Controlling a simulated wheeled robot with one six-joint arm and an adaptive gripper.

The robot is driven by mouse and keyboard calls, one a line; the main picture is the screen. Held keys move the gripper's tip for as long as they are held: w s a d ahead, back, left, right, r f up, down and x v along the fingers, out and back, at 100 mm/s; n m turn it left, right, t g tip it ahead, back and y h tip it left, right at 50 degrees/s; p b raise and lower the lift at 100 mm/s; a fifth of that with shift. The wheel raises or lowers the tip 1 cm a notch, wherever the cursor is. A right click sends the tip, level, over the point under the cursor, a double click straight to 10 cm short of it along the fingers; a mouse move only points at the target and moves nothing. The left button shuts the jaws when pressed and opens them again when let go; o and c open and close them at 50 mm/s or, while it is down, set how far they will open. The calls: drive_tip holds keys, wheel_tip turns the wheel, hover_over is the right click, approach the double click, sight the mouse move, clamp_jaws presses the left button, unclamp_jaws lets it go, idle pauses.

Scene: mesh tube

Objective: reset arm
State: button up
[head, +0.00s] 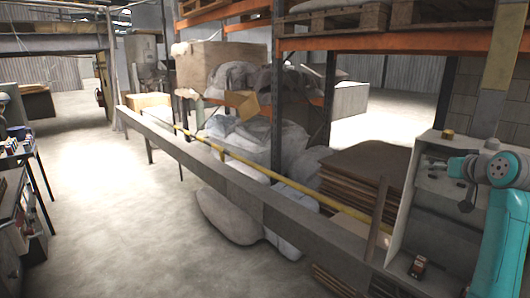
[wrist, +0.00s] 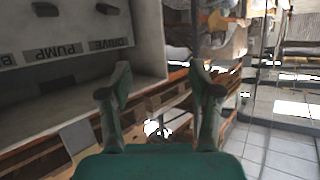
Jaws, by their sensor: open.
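My teal arm stands at the right edge of the head view, bent at a white and grey joint. My gripper (head: 467,199) is small and dark there, in front of an open grey box (head: 402,215). In the wrist view my gripper (wrist: 160,74) has its two fingers wide apart with nothing between them. The same grey box (wrist: 150,40) is beyond and to the left of the fingers; its inner wall carries upside-down lettering that reads "PUMP" and "DRIVE". Two dark blocks show in it near the top.
A small red and dark object (head: 417,267) lies low in the box. A brown knob-like thing (head: 447,134) is on its top edge. A long grey rail (head: 240,185) crosses before racks with sacks (head: 245,150) and stacked brown sheets (head: 355,180).

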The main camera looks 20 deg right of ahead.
drive_tip(key=w+a+f, duration=0.1)
drive_tip(key=a+f, duration=0.6)
drive_tip(key=f, duration=0.5)
drive_tip(key=w+a+f, duration=0.1)
drive_tip(key=a+f, duration=0.6)
drive_tip(key=f, duration=0.5)
drive_tip(key=s+a+f+y, duration=0.1)
drive_tip(key=s+a+f, duration=0.4)
drive_tip(key=a+f, duration=0.25)
drive_tip(key=s+a+f, duration=0.5)
drive_tip(key=a+f, duration=0.2)
drive_tip(key=a, duration=0.2)
drive_tip(key=s+a+f+n+t+y, duration=0.1)
drive_tip(key=s+a+f, duration=0.1)
drive_tip(key=s+a, duration=0.55)
drive_tip(key=s+a+f, duration=0.3)
drive_tip(key=s+a, duration=0.2)
drive_tip(key=s, duration=0.5)
drive_tip(key=s+a+r+n+y, duration=0.1)
drive_tip(key=s+a+r+n, duration=0.1)
drive_tip(key=s, duration=0.7)
drive_tip(key=s+a+r+n+y, duration=0.1)
drive_tip(key=s+a+r, duration=0.3)
drive_tip(key=s, duration=0.6)
drive_tip(key=shift+s+a+r+n+t+y, duration=0.25)
drive_tip(key=shift+r+n+t+y, duration=0.15)
drive_tip(key=shift+r, duration=0.8)
